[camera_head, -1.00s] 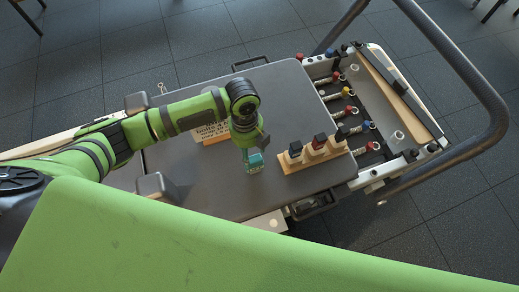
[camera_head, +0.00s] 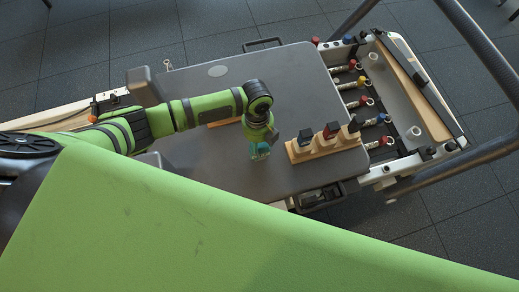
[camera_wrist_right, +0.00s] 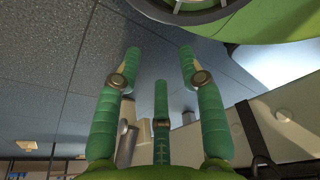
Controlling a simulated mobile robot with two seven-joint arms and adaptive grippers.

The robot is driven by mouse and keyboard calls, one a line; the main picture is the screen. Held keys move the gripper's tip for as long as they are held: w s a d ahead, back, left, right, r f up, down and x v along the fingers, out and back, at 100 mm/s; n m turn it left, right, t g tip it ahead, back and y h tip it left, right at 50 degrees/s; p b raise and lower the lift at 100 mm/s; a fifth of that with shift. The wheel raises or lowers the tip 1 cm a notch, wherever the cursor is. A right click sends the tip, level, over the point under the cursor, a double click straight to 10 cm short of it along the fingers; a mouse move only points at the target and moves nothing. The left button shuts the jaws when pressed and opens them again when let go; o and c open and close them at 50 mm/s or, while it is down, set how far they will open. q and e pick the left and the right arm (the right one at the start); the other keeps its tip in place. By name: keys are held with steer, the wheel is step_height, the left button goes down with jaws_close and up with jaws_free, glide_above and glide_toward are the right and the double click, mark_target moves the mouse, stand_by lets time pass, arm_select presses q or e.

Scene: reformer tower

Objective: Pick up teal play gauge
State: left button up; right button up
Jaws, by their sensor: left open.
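My left gripper (camera_head: 262,150) points down just above the dark grey padded top, left of a wooden rack. Teal shows at its fingertips in the head view. I cannot tell how much of that is the fingers and how much is the teal play gauge, which I cannot make out separately. The jaws are open, and the arm and wrist hide part of the top beneath them. My right gripper (camera_wrist_right: 160,62) shows in the right wrist view, with its green fingers spread apart and nothing between them. It is away from the padded top, over the floor.
The wooden rack (camera_head: 323,149) holds dark and red pieces close to the right of my left gripper. An orange-brown strip (camera_head: 226,122) lies behind the arm. Springs with coloured ends (camera_head: 352,85) and a curved grey rail (camera_head: 470,42) are at the right. The padded top (camera_head: 290,85) is clear at the back.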

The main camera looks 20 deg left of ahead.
arm_select(q)
steer(key=c, duration=0.9)
jaws_close()
steer(key=shift+r, duration=0.15)
arm_select(e)
steer(key=shift+s+f, duration=0.1)
steer(key=shift+s, duration=0.75)
